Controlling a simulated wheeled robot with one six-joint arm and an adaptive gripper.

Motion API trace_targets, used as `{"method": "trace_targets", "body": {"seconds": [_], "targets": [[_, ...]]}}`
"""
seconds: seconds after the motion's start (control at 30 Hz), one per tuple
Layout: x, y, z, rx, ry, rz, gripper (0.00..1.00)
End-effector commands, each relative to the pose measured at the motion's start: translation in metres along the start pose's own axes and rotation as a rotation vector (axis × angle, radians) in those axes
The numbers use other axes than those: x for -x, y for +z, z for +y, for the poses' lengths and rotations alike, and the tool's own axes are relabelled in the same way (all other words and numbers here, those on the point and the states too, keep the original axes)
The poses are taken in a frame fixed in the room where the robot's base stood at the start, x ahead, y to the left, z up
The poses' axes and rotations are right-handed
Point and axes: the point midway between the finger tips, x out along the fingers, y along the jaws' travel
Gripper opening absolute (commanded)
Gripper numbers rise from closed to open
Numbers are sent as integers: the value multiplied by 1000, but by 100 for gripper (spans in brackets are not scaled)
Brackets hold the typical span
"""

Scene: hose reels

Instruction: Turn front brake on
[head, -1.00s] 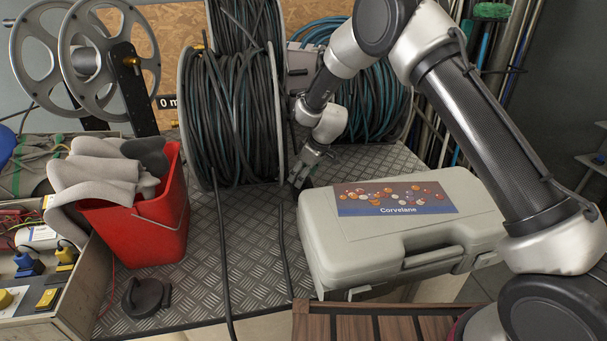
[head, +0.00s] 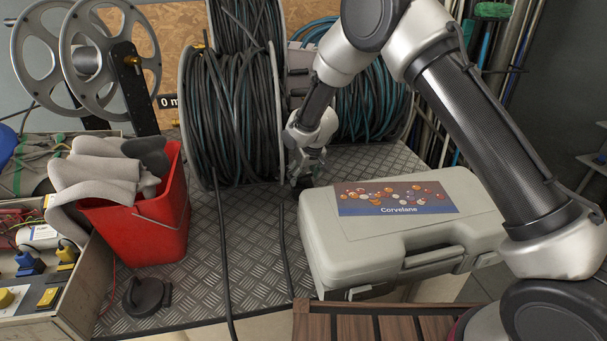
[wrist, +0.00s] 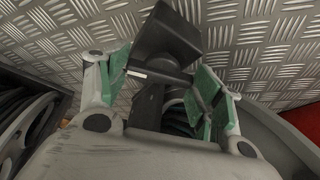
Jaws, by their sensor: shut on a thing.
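The front hose reel (head: 232,125), wound with dark hose, stands upright on the metal plate at the back middle. My gripper (head: 300,181) is low beside its right side, and its fingertips are small and dark in the head view. In the wrist view my gripper (wrist: 160,85) has its green-padded fingers on either side of a dark grey lever with a block-shaped end (wrist: 165,38), which looks like the brake handle. The gripper is shut on this lever. The lever's lower part is hidden behind the gripper body. I cannot tell the brake's setting.
A grey Corvelane case (head: 400,225) lies close to the right of my gripper. A red bucket (head: 145,225) with grey gloves stands left. A loose hose (head: 222,260) crosses the plate (head: 255,240). Another reel with blue hose (head: 370,105) stands behind my arm.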

Motion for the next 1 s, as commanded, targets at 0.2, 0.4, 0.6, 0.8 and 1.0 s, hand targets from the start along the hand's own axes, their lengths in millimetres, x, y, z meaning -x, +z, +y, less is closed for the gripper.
{"method": "trace_targets", "body": {"seconds": [0.2, 0.4, 0.6, 0.8, 1.0], "targets": [[0, 0, 0, -5, 1, -1, 42], [0, 0, 0, -5, 1, -1, 68], [0, 0, 0, -4, 1, -1, 88], [0, 0, 0, -3, 1, -1, 88], [0, 0, 0, 18, -8, 0, 88]]}}
